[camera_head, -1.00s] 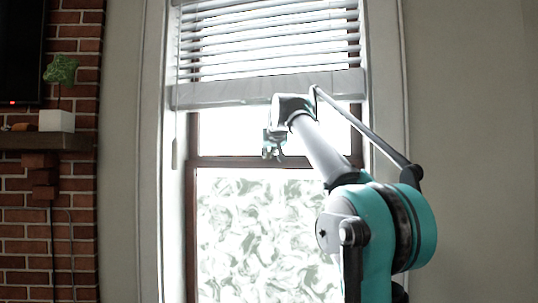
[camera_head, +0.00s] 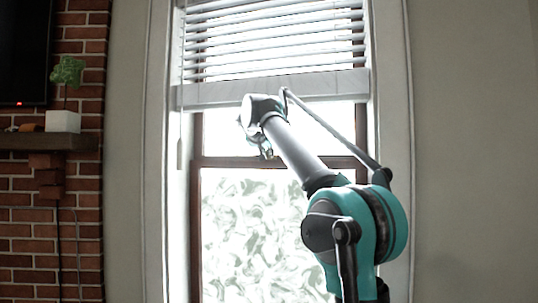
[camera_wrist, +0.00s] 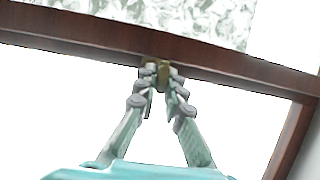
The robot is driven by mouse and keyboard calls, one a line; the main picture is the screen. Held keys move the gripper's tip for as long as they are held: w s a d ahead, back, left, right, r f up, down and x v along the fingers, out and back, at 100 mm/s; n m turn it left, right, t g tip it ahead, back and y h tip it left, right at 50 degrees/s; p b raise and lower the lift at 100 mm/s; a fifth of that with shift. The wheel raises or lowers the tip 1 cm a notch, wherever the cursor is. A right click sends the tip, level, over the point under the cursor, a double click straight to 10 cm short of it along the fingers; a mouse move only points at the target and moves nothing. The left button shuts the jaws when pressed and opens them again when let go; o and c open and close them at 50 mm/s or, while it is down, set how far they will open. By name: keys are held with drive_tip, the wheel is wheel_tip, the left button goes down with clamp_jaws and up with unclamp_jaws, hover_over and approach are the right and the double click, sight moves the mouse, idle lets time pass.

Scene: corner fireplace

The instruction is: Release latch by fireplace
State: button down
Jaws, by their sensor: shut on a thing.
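The window latch (camera_wrist: 162,76) is a small brass-coloured piece on the dark brown wooden rail of the window, at the middle of the wrist view. My gripper (camera_wrist: 162,70) has its two fingers on either side of the latch and is shut on it. The fingertips cover part of the latch. In the head view my gripper (camera_head: 266,153) is small, at the height of the window's middle rail (camera_head: 215,162), and the latch cannot be made out there.
White blinds (camera_head: 270,90) hang over the upper window. Swirl-patterned glass (camera_head: 250,230) fills the lower sash. At left, a brick fireplace wall (camera_head: 25,230) carries a mantel (camera_head: 45,141) with a potted plant (camera_head: 63,122). Bare wall (camera_head: 475,150) lies at right.

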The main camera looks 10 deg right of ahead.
drive_tip(key=shift+a+m+g+h, duration=0.15)
drive_tip(key=shift+m+g+h, duration=0.15)
drive_tip(key=shift+m+h, duration=0.1)
drive_tip(key=c, duration=1.6)
unclamp_jaws()
drive_tip(key=v, duration=1.2)
drive_tip(key=shift+f, duration=0.1)
